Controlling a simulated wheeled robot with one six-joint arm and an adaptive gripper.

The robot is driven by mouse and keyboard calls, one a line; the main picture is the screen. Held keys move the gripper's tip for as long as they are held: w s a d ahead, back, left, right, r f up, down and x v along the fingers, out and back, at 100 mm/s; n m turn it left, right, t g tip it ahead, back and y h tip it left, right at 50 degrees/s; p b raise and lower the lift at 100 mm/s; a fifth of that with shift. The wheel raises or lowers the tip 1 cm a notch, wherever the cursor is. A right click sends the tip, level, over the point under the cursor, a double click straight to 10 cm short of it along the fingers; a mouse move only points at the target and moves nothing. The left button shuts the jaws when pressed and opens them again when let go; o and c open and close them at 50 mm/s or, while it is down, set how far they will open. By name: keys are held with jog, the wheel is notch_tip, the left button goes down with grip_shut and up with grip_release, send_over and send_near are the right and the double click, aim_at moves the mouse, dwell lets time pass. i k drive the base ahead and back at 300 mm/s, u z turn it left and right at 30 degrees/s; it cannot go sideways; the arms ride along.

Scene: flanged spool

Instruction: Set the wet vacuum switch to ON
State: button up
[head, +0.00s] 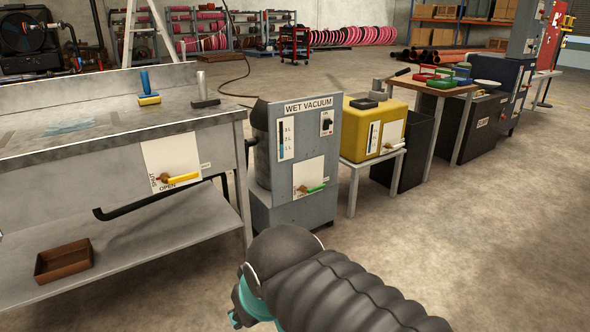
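The wet vacuum (263,163) is a grey cabinet in the middle of the head view, with a "WET VACUUM" label on top of its front panel. Its switch (326,124) is a small dark toggle on a light plate at the panel's upper right. The lever's position is too small to read. My arm, in a black ribbed sleeve with teal parts, is in the lower middle foreground, in front of and below the cabinet, apart from the switch. My gripper's fingers do not show.
A level gauge (286,138) and a green-handled valve (312,189) are on the same panel. A steel workbench (100,135) stands left, with a yellow-handled valve (180,179). A yellow tank (360,127) on a stand is close at right. Open floor (470,240) lies front right.

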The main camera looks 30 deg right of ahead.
aim_at(326, 123)
jog(key=k, duration=0.6)
jog(key=z, duration=0.9)
jog(key=i, duration=1.8)
jog(key=u, duration=0.75)
